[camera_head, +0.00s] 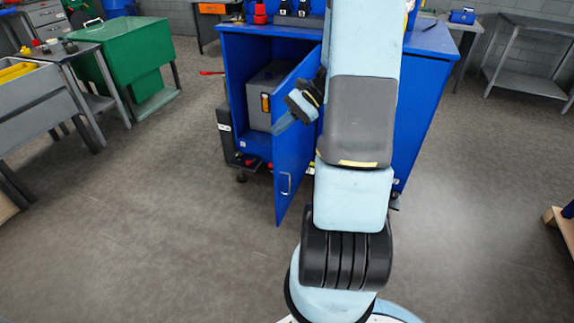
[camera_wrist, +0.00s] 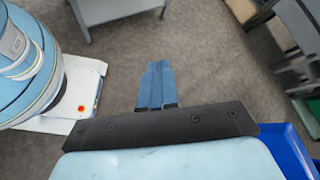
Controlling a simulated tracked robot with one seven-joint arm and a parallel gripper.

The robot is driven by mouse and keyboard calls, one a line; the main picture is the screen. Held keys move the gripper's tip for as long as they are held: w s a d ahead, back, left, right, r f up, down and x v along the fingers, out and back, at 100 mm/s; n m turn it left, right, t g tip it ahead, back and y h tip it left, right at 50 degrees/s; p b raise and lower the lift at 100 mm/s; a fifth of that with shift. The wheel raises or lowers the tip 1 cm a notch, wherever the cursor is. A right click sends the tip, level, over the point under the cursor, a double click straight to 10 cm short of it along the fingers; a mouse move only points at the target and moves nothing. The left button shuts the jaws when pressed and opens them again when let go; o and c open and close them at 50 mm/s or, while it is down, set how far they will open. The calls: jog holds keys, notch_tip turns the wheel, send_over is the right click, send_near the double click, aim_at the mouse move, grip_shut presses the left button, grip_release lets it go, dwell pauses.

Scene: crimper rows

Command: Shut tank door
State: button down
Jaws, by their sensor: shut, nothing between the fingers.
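The blue cabinet (camera_head: 228,60) stands ahead in the head view. Its blue door (camera_head: 292,160) is open, swung out toward me, with a metal handle (camera_head: 286,184) low on it. A grey tank (camera_head: 260,112) sits inside the cabinet behind the opening. My gripper (camera_head: 280,125) is in front of the opening, beside the door's upper part, and its fingers point left. Whether it touches the door cannot be told. In the wrist view the blue fingers (camera_wrist: 158,68) are together and empty. My arm hides part of the cabinet's front.
A green bin (camera_head: 125,55) and grey workbench (camera_head: 35,92) stand at the left. A grey table (camera_head: 530,35) is at the back right. A blue surface (camera_wrist: 290,150) shows at lower right in the wrist view. The floor left and right of my arm is clear.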

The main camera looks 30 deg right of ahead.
jog(key=w+d+f+m+t+y, duration=0.25)
jog(key=d+f+m+t, duration=0.4)
jog(key=d+f, duration=0.4)
jog(key=m+t+h, duration=0.3)
jog(key=m+t, duration=0.4)
jog(key=m, duration=0.2)
send_near(280, 162)
jog(key=x, duration=0.6)
jog(key=shift+w+a, duration=0.2)
jog(key=shift+w, duration=0.15)
